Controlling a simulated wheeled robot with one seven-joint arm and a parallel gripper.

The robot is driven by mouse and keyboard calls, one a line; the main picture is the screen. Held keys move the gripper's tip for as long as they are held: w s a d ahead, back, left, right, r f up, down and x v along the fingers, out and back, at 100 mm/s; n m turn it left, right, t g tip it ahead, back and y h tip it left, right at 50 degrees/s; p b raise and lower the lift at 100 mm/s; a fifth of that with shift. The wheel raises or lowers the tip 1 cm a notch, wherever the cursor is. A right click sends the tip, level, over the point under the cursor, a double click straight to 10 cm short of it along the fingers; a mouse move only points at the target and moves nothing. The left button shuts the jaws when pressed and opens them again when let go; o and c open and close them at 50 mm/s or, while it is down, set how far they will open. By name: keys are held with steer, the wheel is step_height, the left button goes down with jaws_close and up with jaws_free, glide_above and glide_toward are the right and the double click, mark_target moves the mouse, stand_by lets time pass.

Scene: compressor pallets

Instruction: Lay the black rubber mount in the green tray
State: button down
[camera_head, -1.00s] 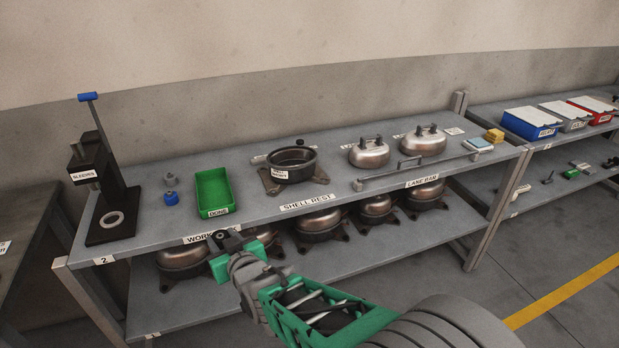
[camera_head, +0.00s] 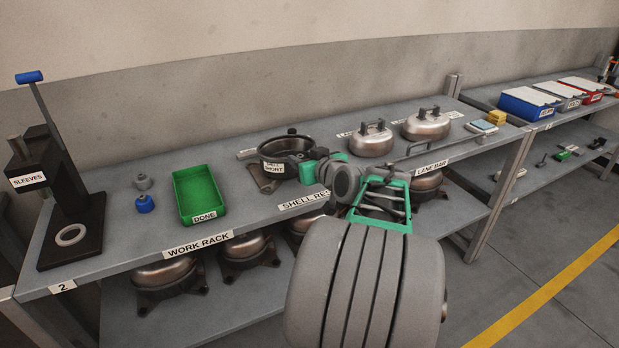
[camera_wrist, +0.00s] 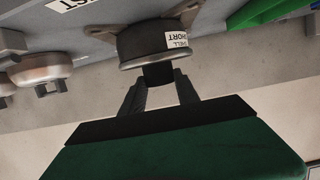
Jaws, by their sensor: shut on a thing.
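The green tray (camera_head: 199,190), labelled DONE, sits empty on the rack top, left of the dark shell; part of something green shows at the upper right of the wrist view (camera_wrist: 262,12). My gripper (camera_wrist: 160,88) is shut on a small black piece (camera_wrist: 158,74), which looks like the rubber mount. In the head view my gripper (camera_head: 318,160) is at the right side of the open dark shell (camera_head: 285,148), and the held piece is hard to make out there. In the wrist view the shell (camera_wrist: 150,42) is right behind the piece; I cannot tell whether they touch.
A black press (camera_head: 70,205) stands at the left end, with a blue piece (camera_head: 145,204) and a grey piece (camera_head: 142,182) between it and the tray. Silver domed shells (camera_head: 371,142) and a lane bar (camera_head: 432,150) are to the right.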

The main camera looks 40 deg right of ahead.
glide_above(313, 187)
step_height(313, 187, down, 6)
steer(key=shift+s+a+r, duration=0.1)
steer(key=shift+r, duration=0.05)
steer(key=shift+f+b, duration=0.35)
steer(key=shift+f, duration=1.3)
steer(key=shift+f, duration=0.15)
steer(key=c, duration=0.9)
jaws_free()
